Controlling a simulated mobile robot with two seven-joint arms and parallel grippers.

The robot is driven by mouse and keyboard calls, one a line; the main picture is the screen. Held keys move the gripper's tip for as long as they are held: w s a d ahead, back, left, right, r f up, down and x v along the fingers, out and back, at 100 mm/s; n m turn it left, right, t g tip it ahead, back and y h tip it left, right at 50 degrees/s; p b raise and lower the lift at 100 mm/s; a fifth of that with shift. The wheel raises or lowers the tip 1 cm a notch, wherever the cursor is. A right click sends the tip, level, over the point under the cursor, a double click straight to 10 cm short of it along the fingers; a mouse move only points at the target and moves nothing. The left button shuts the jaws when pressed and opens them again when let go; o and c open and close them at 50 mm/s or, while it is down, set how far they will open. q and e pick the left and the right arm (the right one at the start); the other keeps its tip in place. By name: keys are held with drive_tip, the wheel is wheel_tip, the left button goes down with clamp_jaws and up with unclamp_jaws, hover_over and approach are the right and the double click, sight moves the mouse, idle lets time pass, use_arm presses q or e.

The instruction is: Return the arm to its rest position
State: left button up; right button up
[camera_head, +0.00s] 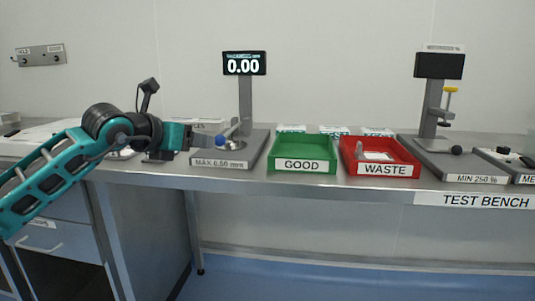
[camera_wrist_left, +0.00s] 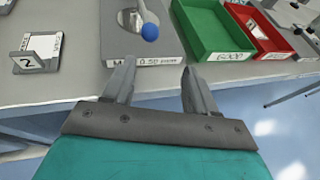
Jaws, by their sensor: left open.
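My left arm comes in from the left in the head view. Its gripper (camera_head: 203,140) is in front of the left part of the gauge labelled "MAX 0.50 mm" (camera_head: 255,152). In the left wrist view the two fingers of my left gripper (camera_wrist_left: 157,90) stand apart with nothing between them. They point toward the bench's front edge and the gauge's label. The gauge's blue-knobbed lever (camera_wrist_left: 149,31) is just beyond the fingers. My right arm and gripper are not in view.
A green GOOD tray (camera_head: 302,167) and a red WASTE tray (camera_head: 382,171) stand right of the gauge. The red tray holds a pale piece. A clamp tester (camera_head: 460,173) is further right. A small holder marked 2 (camera_wrist_left: 37,59) stands left of the gauge. The floor in front is clear.

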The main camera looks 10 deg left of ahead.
use_arm(q)
drive_tip(key=s+d+f+n+g+h, duration=0.1)
drive_tip(key=s+d+f+n+h, duration=0.2)
drive_tip(key=s+d+f+h, duration=0.45)
drive_tip(key=s+d+f+n+h, duration=0.3)
drive_tip(key=s+d+n+h, duration=0.1)
drive_tip(key=d, duration=0.6)
drive_tip(key=s+a+f+n+y, duration=0.4)
drive_tip(key=s+f+n+y, duration=0.4)
drive_tip(key=f+n, duration=0.7)
drive_tip(key=s+a+f+n+y, duration=0.45)
drive_tip(key=s+f+n, duration=0.65)
drive_tip(key=f+n, duration=0.35)
drive_tip(key=s+a+r+g+y+p, duration=0.1)
drive_tip(key=s+a+r+y+p, duration=0.1)
drive_tip(key=r+p, duration=1.1)
drive_tip(key=shift+a+p, duration=0.75)
drive_tip(key=shift+p, duration=2.15)
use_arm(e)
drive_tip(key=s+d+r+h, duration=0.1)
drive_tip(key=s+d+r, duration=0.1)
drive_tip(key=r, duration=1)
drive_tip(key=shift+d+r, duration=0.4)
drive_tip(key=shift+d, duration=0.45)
